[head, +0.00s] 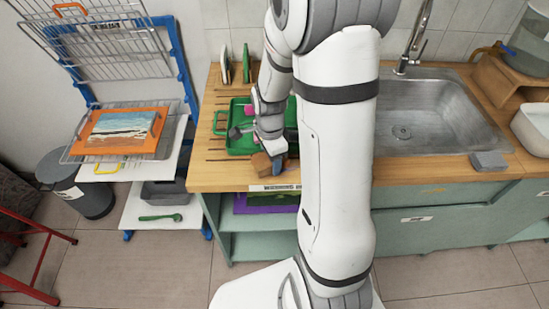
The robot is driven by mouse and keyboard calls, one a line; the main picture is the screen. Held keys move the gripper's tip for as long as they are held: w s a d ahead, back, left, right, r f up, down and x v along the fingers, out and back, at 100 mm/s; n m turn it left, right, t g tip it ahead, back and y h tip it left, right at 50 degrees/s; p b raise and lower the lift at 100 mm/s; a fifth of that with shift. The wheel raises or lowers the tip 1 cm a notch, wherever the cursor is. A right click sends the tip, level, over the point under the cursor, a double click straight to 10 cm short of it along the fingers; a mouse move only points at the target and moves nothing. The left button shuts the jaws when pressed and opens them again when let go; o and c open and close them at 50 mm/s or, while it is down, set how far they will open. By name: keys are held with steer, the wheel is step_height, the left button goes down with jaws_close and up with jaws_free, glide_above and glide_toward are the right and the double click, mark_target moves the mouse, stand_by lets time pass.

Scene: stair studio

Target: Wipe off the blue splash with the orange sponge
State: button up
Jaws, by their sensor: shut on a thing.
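My gripper (277,163) points down at the front edge of the wooden counter (224,178), left of the sink. It is shut on a small orange-brown block, which looks like the orange sponge (261,164). The sponge is low over the counter near its front edge; I cannot tell whether it touches the wood. A small dark-blue patch shows at the fingertips, but I cannot tell whether it is the blue splash or part of my gripper. My arm hides part of the counter.
A green tray (236,148) with pink and grey items lies behind my gripper. The metal sink (440,112) is at right, with a grey block (489,161) on its front edge. A wire rack (95,40) holds an orange-framed picture (95,146) at left.

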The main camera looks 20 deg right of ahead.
steer(key=shift+r+p, duration=1.75)
steer(key=shift+r, duration=1.05)
steer(key=shift+f, duration=0.1)
